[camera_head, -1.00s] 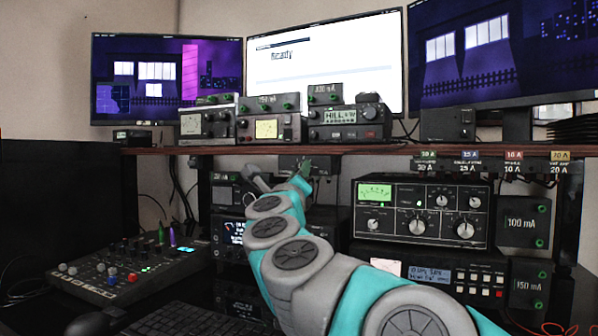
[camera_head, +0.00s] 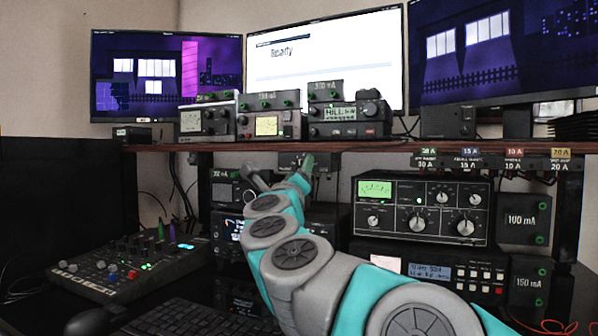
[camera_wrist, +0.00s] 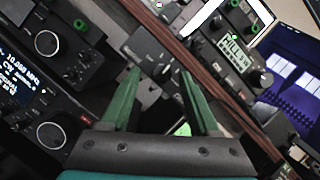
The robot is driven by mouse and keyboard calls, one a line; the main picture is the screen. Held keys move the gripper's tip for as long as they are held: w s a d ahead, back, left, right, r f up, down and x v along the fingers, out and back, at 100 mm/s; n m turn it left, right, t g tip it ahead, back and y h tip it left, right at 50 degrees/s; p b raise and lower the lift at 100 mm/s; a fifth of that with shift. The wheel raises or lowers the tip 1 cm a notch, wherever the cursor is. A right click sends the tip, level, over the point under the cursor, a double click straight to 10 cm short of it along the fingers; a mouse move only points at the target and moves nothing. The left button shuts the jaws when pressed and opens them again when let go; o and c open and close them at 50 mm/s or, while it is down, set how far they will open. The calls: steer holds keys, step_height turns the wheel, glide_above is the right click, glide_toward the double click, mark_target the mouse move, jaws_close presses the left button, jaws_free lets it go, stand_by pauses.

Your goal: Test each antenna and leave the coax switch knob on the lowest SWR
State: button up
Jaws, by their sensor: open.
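My gripper (camera_wrist: 160,72) is open, its two green fingers pointing at a small dark box (camera_wrist: 150,45) under the shelf. A dark knob (camera_wrist: 165,73) on that box shows between the fingertips, apparently not gripped; it looks like the coax switch, but its labels are unreadable. In the head view my gripper (camera_head: 307,163) is small, just below the shelf, and partly hides the box (camera_head: 291,159). The tuner (camera_head: 423,208), with a green-lit meter (camera_head: 376,190) and several knobs, stands to the right. I cannot read its needle.
The wooden shelf (camera_head: 370,147) runs just above my gripper and carries several radios and meters. Radios (camera_wrist: 45,90) stand close on the left in the wrist view. A mixer (camera_head: 125,268) and keyboard (camera_head: 205,318) lie on the desk. A white monitor (camera_head: 325,65) reads "Ready".

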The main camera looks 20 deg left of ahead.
steer(key=v, duration=0.7)
steer(key=shift+b, duration=0.3)
steer(key=shift+s, duration=0.1)
